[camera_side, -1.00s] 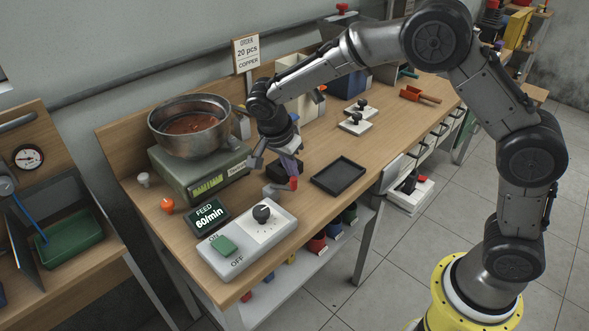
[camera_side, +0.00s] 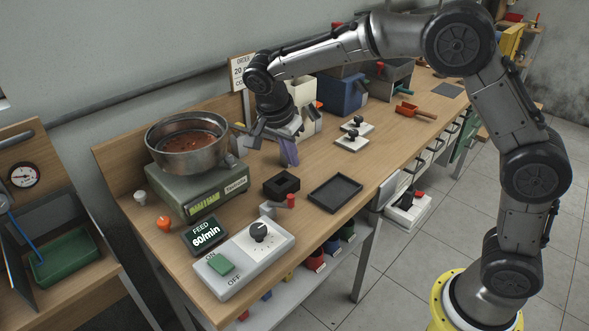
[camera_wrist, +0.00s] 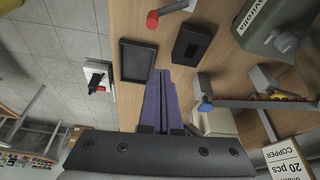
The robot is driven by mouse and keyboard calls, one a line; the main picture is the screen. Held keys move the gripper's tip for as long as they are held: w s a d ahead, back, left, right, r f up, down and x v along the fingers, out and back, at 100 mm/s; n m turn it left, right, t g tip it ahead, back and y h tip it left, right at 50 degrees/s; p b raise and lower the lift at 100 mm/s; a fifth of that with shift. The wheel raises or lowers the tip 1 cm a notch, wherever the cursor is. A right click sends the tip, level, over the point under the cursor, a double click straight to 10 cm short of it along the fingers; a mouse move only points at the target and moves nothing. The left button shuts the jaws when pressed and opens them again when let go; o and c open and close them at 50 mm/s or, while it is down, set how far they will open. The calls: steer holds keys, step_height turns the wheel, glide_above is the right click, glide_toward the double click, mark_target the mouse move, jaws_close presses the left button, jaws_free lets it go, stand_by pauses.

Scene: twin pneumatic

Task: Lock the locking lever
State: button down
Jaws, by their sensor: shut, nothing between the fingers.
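A small grey lever with a red grip (camera_side: 291,200) stands on the bench just behind the control box; I take it for the locking lever. In the wrist view its red end (camera_wrist: 152,20) and grey arm (camera_wrist: 176,6) show at the top edge. Whether it is locked I cannot tell. My gripper (camera_side: 291,164) has purple fingers and is shut and empty, pointing down above the bench. It is behind the lever and apart from it. In the wrist view the closed fingers (camera_wrist: 160,75) point towards the gap between the black tray and the black block.
A black block with an opening (camera_side: 281,184) and a black tray (camera_side: 335,193) lie near the lever. The control box (camera_side: 240,262) is in front. A scale (camera_side: 200,187) with a metal bowl (camera_side: 187,158) stands left. Two white plates with black knobs (camera_side: 352,137) lie further back.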

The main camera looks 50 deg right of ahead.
steer(key=shift+v, duration=0.95)
